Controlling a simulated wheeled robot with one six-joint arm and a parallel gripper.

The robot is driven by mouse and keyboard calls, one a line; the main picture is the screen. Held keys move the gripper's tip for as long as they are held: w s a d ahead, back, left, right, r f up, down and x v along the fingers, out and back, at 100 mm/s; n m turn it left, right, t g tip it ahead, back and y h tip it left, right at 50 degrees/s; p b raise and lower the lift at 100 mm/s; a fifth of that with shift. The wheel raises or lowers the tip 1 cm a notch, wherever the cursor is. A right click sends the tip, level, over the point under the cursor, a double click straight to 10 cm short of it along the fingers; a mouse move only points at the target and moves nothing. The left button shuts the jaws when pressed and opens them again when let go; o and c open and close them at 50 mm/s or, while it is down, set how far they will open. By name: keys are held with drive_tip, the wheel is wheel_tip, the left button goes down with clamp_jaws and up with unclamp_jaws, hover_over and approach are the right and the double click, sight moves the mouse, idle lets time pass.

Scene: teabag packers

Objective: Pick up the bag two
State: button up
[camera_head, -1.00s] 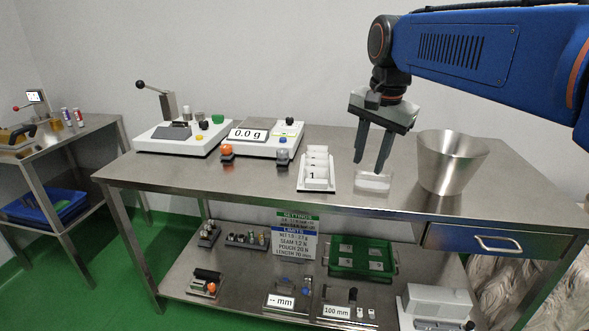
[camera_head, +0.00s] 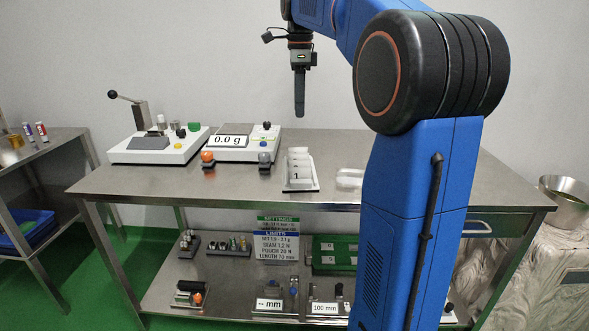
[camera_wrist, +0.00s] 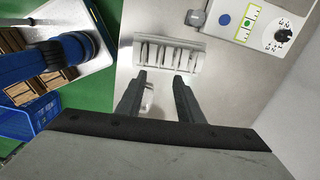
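A white rack (camera_head: 300,184) with a "1" on its front holds several pale bags (camera_head: 299,158) in a row on the steel table (camera_head: 230,182). It also shows in the wrist view (camera_wrist: 196,66), where the bags stand in slots. I cannot read which one is bag two. My gripper (camera_head: 299,113) is above the table behind the rack, seen side-on in the head view. In the wrist view my gripper (camera_wrist: 160,75) is open, its two fingers apart and pointing toward the rack, with nothing held between them. A clear tray (camera_head: 349,179) lies right of the rack.
A scale (camera_head: 232,152) reading 0.0 g and a sealer with a lever (camera_head: 158,150) stand to the left. Small orange (camera_head: 207,157) and grey (camera_head: 264,159) knobs sit near the rack. A metal bowl (camera_head: 566,205) is at the right edge. My arm hides the table's right part.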

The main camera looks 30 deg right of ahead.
hover_over(300, 160)
wheel_tip(300, 160, down, 10)
drive_tip(key=shift+w+a+r, duration=0.1)
drive_tip(key=shift+a, duration=0.05)
drive_tip(key=shift+f, duration=3.1)
drive_tip(key=shift+c, duration=0.4)
clamp_jaws()
